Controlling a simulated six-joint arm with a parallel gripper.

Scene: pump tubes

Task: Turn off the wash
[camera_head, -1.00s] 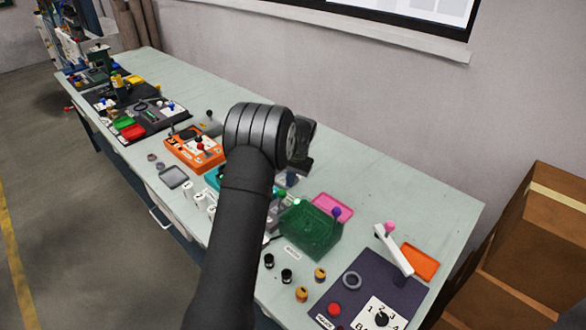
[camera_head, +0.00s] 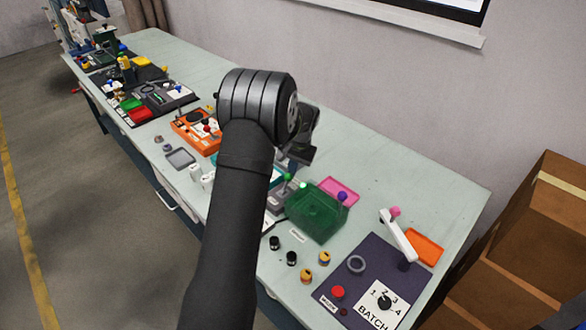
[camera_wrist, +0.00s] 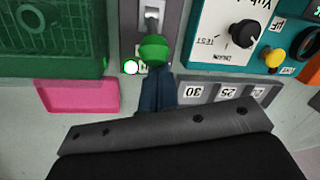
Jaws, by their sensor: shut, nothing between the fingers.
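A grey switch unit with a lever topped by a green ball knob (camera_wrist: 153,50) is at the top middle of the wrist view. A lit green lamp (camera_wrist: 131,67) is beside the knob. No label reading "wash" is legible. My gripper (camera_wrist: 158,78) is shut and empty, its blue fingers at the knob's near side in the wrist view. Whether they touch it I cannot tell.
A green box (camera_head: 317,212) and pink tray (camera_head: 340,190) stand close to the switch. A teal panel with a black dial (camera_wrist: 245,32) and yellow knob is on its other side in the wrist view. A purple BATCH panel (camera_head: 362,250) is at the front right.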

